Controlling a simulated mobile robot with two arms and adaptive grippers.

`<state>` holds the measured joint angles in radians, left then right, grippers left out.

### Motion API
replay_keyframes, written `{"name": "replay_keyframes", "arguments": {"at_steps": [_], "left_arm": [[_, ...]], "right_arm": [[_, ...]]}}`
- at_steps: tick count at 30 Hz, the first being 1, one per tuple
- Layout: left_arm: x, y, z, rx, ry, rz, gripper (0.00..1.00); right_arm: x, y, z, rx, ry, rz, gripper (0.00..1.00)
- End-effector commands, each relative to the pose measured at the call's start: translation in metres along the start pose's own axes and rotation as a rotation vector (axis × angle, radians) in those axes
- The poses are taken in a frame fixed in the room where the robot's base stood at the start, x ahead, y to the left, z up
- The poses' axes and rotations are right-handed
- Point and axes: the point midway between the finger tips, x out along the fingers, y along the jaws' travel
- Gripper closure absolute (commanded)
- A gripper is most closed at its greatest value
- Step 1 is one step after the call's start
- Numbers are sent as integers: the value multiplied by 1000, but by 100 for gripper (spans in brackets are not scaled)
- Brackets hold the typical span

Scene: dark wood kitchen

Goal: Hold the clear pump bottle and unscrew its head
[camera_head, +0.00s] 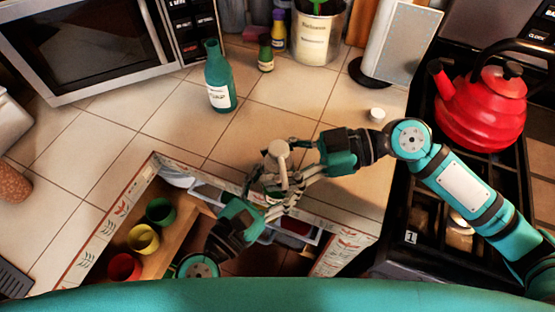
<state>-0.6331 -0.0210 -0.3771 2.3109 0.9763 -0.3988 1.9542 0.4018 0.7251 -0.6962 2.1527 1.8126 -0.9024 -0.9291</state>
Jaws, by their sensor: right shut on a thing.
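The clear pump bottle stands between my two grippers near the counter's front edge. Its pale pump head (278,151) shows at the top, and most of the body is hidden by the fingers. My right gripper (289,172) comes in from the right and is shut on the bottle, around its upper part; whether it grips the head or the body just below is hard to tell. My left gripper (277,207) comes up from below, with its fingers close to the bottle's lower part. Whether they touch or close on it cannot be made out.
An open drawer below holds green (160,211), yellow (143,238) and red cups (124,267). A teal bottle (219,80) stands behind on the tiled counter. A red kettle (482,105) sits on the stove at right. A small white cap-like object (377,115) lies near the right arm.

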Motion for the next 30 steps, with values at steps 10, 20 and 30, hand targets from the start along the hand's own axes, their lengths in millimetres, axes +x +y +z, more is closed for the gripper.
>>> {"name": "replay_keyframes", "arguments": {"at_steps": [10, 20, 30], "left_arm": [[-1, 2, 4, -1, -9, 7, 77], [0, 1, 4, -2, -9, 4, 78], [0, 0, 4, -5, -8, -1, 78]], "right_arm": [[-1, 7, 1, -126, -11, -448, 96], [-2, 4, 3, -218, -12, -829, 100], [-3, 4, 5, -216, -13, -843, 52]]}}
